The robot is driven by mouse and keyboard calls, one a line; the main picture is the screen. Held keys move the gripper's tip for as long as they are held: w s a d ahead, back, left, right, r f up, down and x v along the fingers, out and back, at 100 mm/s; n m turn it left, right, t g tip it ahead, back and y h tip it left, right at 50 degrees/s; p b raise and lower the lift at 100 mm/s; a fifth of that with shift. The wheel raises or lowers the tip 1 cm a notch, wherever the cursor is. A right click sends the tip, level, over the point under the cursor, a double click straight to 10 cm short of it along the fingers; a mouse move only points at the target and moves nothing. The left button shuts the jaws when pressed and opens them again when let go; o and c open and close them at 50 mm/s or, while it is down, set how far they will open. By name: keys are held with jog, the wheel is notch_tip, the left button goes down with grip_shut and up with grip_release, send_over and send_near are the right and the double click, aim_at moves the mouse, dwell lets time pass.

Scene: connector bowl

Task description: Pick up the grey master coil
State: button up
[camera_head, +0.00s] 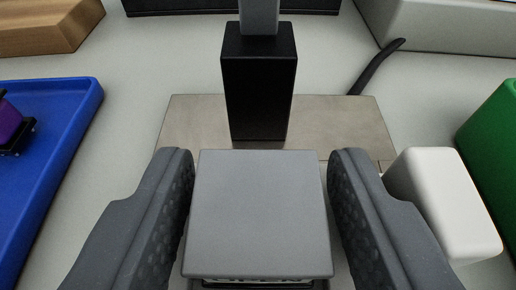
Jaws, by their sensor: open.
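A grey block (258,212), which looks like the master coil, sits at the bottom middle with its flat top facing me. A strip of dark detail shows under its near edge. My gripper (260,180) is open, with one dark padded finger on the left of the block and one on the right. Thin gaps seem to show between the fingers and the block. The block's lower part is hidden.
A black upright block (258,85) with a grey top piece stands just behind, on a brownish plate (190,120). A white block (440,200) sits close by the right finger. A blue tray (75,130) with a purple part (9,122) is left; a green object (495,140) is right.

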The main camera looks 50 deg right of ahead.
jog(key=shift+w+d, duration=0.2)
jog(key=c, duration=0.8)
jog(key=shift+o, duration=0.2)
